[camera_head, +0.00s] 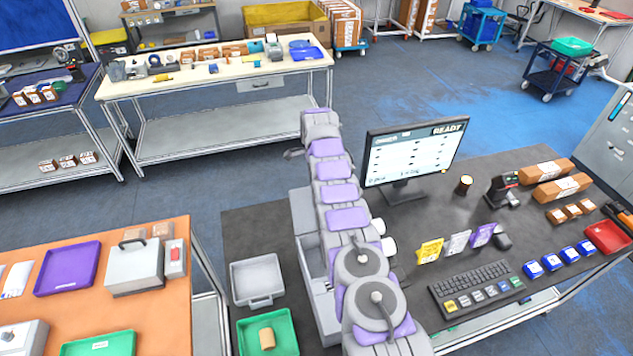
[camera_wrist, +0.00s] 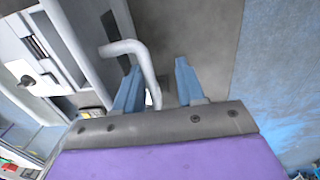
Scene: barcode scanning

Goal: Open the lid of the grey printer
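The grey printer (camera_head: 308,262) appears to be the boxy grey body at the left end of the dark bench in the head view, partly hidden behind my arm. An upright grey panel (camera_head: 302,212) rises at its back; I cannot tell for sure whether this is the lid. In the wrist view, a grey-white body (camera_wrist: 35,45) with a dark slot and a knob fills the left. A bent pale handle (camera_wrist: 148,62) reaches down between the two blue fingers of my gripper (camera_wrist: 158,85), close to the left finger. The fingers are apart. Contact with the handle is unclear.
A monitor (camera_head: 415,150) stands right of my arm, with a keyboard (camera_head: 475,288) and coloured cards in front. A grey tray (camera_head: 257,279) and a green tray (camera_head: 284,322) lie left of the printer. An orange-topped table (camera_head: 45,230) stands further left.

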